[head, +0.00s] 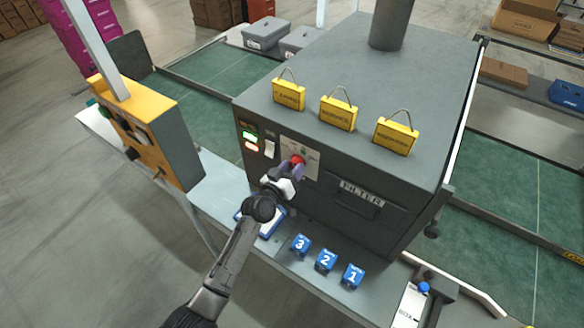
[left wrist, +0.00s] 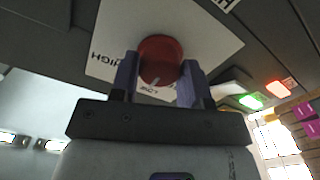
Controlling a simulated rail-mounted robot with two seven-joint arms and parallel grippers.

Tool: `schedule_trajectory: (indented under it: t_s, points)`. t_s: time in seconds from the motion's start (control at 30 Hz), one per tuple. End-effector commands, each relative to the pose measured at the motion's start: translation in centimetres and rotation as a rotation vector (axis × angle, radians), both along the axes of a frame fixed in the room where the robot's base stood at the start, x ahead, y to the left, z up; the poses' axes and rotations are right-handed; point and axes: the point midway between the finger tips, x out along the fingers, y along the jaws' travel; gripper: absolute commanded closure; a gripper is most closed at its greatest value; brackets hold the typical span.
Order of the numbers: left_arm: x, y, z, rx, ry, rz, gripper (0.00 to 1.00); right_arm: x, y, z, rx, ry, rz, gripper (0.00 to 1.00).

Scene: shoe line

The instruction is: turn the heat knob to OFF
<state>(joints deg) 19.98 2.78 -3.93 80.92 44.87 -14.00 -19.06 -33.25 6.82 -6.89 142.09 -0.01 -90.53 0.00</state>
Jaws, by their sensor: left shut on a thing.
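The red heat knob (head: 297,160) sits on a white label plate (head: 312,150) on the front of the grey machine (head: 350,60). My left gripper (head: 292,168) reaches it from the front and is shut on it. In the left wrist view the knob (left wrist: 160,60) is between the two fingers of the left gripper (left wrist: 157,78). The words HIGH and LOW show on the plate (left wrist: 205,30), upside down in that view. A white mark on the knob's lower edge lies near LOW. The OFF marking cannot be made out. My right gripper is not in view.
Lit green and red indicators (head: 250,136) and a white switch (head: 269,149) are left of the knob. A FILTER drawer (head: 361,196) is to its right. Blue numbered blocks (head: 326,260) stand on the ledge below. A yellow control box (head: 146,130) stands at left.

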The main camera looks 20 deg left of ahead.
Motion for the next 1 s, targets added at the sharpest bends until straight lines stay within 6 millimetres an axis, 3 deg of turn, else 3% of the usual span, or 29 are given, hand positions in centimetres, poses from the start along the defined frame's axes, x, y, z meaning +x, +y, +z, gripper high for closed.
schedule_trajectory:
  t_s: [1.0]
  points:
    - [0.0,-0.1,0.2,-0.869,0.194,0.0,0.81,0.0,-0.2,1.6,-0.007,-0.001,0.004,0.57]
